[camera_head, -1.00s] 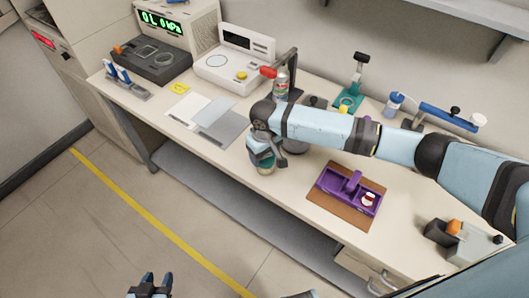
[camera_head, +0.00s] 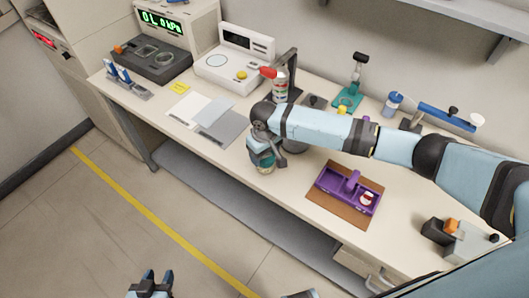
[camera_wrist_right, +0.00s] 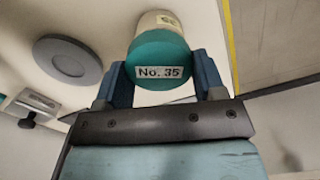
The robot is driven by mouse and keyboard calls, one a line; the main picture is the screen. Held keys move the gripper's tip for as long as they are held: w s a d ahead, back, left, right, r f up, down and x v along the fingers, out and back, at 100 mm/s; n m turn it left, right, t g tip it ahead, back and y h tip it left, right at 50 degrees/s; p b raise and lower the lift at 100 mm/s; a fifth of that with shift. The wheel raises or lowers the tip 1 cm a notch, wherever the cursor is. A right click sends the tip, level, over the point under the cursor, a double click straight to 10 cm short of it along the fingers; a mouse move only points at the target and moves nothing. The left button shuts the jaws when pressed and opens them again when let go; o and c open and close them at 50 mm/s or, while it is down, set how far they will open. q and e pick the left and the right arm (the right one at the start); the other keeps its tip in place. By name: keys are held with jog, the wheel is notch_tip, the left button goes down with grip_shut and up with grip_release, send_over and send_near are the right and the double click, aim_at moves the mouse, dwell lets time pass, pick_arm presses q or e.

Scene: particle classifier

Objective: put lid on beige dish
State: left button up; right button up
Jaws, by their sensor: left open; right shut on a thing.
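My right gripper (camera_head: 264,163) is low over the front edge of the bench, shut on the teal lid. In the right wrist view the lid (camera_wrist_right: 160,55), labelled "No. 35", sits between the two fingers. The beige dish (camera_wrist_right: 158,20) shows directly behind the lid, lined up with it. No clear gap shows between them, but I cannot tell whether the lid is fully seated. In the head view the gripper largely hides the lid and dish. My left gripper (camera_head: 150,287) is open and empty, low at the bottom of the picture, away from the bench.
A purple tray (camera_head: 330,180) on a brown mat (camera_head: 330,207) lies to the right of my right gripper. A round grey disc (camera_wrist_right: 68,58) lies beside the dish. White and grey sheets (camera_head: 228,130) lie to the left. Instruments (camera_head: 235,72) stand along the back.

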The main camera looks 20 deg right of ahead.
jog(key=shift+p, duration=0.55)
jog(key=shift+f, duration=0.55)
dwell(0.8)
jog(key=o, duration=1)
jog(key=shift+c, duration=0.2)
